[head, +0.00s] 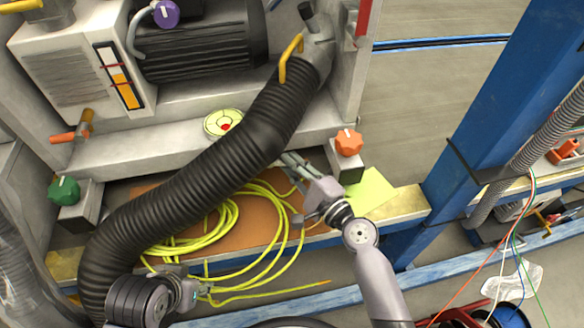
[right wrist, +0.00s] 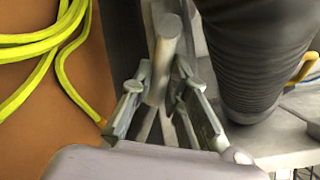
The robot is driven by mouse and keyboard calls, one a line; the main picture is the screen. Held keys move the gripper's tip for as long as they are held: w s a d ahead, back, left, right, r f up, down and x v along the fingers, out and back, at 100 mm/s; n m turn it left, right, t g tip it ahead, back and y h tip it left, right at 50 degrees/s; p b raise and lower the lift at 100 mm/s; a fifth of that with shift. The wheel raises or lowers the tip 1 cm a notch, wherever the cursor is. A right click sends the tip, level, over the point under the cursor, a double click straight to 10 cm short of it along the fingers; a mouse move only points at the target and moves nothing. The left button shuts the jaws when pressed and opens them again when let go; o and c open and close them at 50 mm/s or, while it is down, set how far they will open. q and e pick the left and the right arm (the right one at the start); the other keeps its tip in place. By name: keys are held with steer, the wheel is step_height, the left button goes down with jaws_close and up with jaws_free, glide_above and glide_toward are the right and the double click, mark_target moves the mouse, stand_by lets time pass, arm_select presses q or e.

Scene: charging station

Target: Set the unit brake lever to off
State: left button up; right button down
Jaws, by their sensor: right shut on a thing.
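A grey lever (right wrist: 160,75) with a rounded end stands between the fingers of my right gripper (right wrist: 158,92) in the right wrist view. The gripper is shut on it. In the head view my right gripper (head: 290,161) reaches in at the front ledge of the machine, beside the thick black hose. The lever is hidden or too small to make out there, and I cannot read its setting. My left gripper (head: 194,288) is low at the left, near the yellow cable; its finger opening is unclear.
The black ribbed hose (head: 190,180) crosses close to my right gripper. A yellow cable (head: 230,218) lies coiled on a brown board. An orange knob (head: 349,142) is at the right, a green knob (head: 64,190) at the left. A blue post (head: 490,110) stands at the right.

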steer(key=shift+f, duration=0.1)
steer(key=c, duration=1.6)
jaws_free()
steer(key=shift+o, duration=0.2)
steer(key=v, duration=1.2)
